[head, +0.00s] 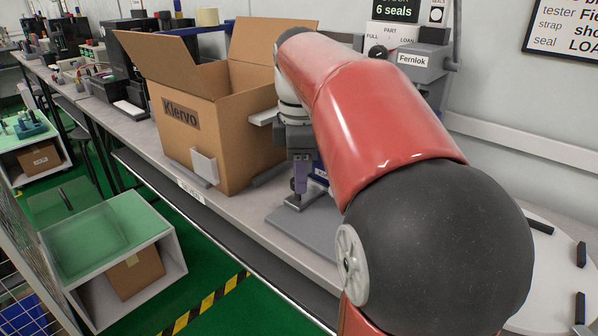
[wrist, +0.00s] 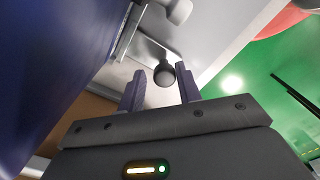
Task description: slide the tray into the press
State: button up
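My gripper (head: 301,178) points down over the bench, partly hidden behind my red arm. In the wrist view its two purple fingers (wrist: 161,72) stand apart. A dark round knob (wrist: 164,76) shows between the fingertips, with a gap on both sides; I cannot tell its depth exactly. In the head view a small dark knob (head: 294,201) on a short post stands by the fingertips, above a flat grey plate (head: 292,226). I cannot tell whether this plate is the tray or the base of the press. My arm hides most of that area.
An open cardboard box marked Klervo (head: 215,140) stands close to the left of my gripper. A grey Fernlok device (head: 420,68) is behind my arm. A round white table (head: 552,262) with black pieces is at right. The bench's front edge runs below.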

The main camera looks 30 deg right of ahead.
jog(key=shift+o, duration=1.1)
notch_tip(320, 180, up, 8)
jog(key=shift+f+p, duration=0.15)
jog(key=shift+p, duration=0.65)
jog(key=shift+s, duration=0.1)
